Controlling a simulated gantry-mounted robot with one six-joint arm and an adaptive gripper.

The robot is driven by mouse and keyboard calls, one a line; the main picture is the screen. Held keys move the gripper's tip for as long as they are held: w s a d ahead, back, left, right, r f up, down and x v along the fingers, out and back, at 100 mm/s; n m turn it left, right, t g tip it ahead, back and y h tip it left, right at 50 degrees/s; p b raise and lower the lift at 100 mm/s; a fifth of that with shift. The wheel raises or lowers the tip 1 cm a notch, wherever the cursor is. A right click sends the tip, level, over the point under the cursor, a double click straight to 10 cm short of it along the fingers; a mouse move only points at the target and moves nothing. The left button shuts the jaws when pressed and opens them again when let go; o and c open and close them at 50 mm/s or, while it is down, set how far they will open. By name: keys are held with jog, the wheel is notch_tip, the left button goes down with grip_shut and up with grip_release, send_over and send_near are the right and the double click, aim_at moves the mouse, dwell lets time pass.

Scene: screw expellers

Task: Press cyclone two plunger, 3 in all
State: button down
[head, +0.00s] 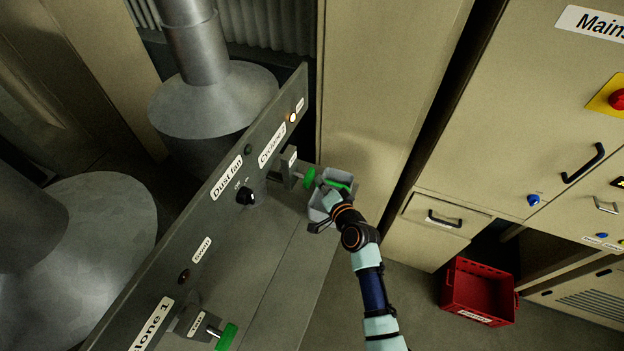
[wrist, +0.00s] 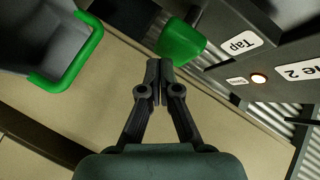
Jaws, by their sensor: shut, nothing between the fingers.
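The cyclone 2 plunger has a green head (head: 309,178) on a short rod from a bracket marked "Tap" on the grey panel. In the wrist view the green head (wrist: 180,42) sits just beyond and slightly right of my fingertips. My gripper (wrist: 160,66) is shut and empty, with its two dark fingers together. The fingertips look close to the green head; I cannot tell whether they touch it. In the head view my gripper (head: 325,186) is at the right of the plunger, its fingers partly hidden over a grey bin.
The grey bin (head: 345,178) with a green rim (wrist: 70,78) is close beside my gripper. A lit lamp (head: 293,117) is on the panel by the cyclone 2 label. Another green plunger (head: 226,337) is at lower left. A red crate (head: 468,300) stands on the floor.

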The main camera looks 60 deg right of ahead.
jog(key=shift+s, duration=0.35)
jog(key=s, duration=0.1)
jog(key=s+b, duration=0.1)
jog(key=s, duration=0.1)
jog(key=s+d, duration=0.1)
jog(key=s, duration=0.1)
dwell(0.3)
dwell(1.8)
